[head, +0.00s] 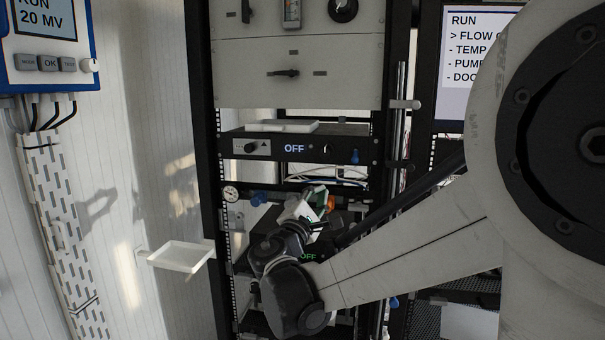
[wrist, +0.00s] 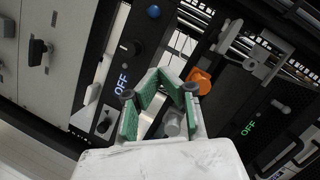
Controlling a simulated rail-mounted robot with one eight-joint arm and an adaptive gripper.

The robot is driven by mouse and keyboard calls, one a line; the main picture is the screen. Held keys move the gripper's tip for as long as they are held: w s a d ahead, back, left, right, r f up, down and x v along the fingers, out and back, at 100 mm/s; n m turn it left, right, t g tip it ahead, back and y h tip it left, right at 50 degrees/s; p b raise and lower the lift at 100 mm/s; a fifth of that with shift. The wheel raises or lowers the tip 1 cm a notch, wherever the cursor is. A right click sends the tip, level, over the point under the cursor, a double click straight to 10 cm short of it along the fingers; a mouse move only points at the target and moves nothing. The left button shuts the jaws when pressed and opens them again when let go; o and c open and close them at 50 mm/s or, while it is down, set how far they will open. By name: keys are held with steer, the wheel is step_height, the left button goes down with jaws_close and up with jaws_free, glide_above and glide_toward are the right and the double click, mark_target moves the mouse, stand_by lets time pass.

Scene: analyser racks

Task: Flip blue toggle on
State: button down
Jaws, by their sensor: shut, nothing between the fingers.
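The blue toggle (head: 355,156) sits at the right end of a black rack panel (head: 272,157) whose label reads OFF. It looks like the blue round end (wrist: 153,12) at the top of the wrist view, past the OFF label (wrist: 122,84). My gripper (head: 318,201), with green finger pads, is below that panel in the head view, apart from the toggle. In the wrist view my gripper (wrist: 160,76) is shut and empty. The toggle's exact tilt is too small to tell.
An orange part (wrist: 200,81) is close beside my fingers. A lower unit with a green OFF label (wrist: 248,128) lies behind my wrist. A dark knob (head: 251,147) is on the toggle's panel. A gauge (head: 230,193) and blue valve handle (head: 258,198) are at left, above a white tray (head: 180,256).

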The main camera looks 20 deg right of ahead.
mark_target(350, 158)
steer(key=p+x, duration=0.2)
steer(key=x, duration=0.7)
steer(key=shift+w+d+r, duration=0.1)
steer(key=shift+w+d, duration=0.05)
steer(key=shift+d, duration=0.1)
steer(key=shift+s+d+r+p, duration=0.4)
steer(key=shift+d+r, duration=0.15)
steer(key=shift+d, duration=0.15)
steer(key=shift+s+d+r+p, duration=0.3)
steer(key=shift+s+d+r, duration=0.1)
steer(key=shift+d+r, duration=0.25)
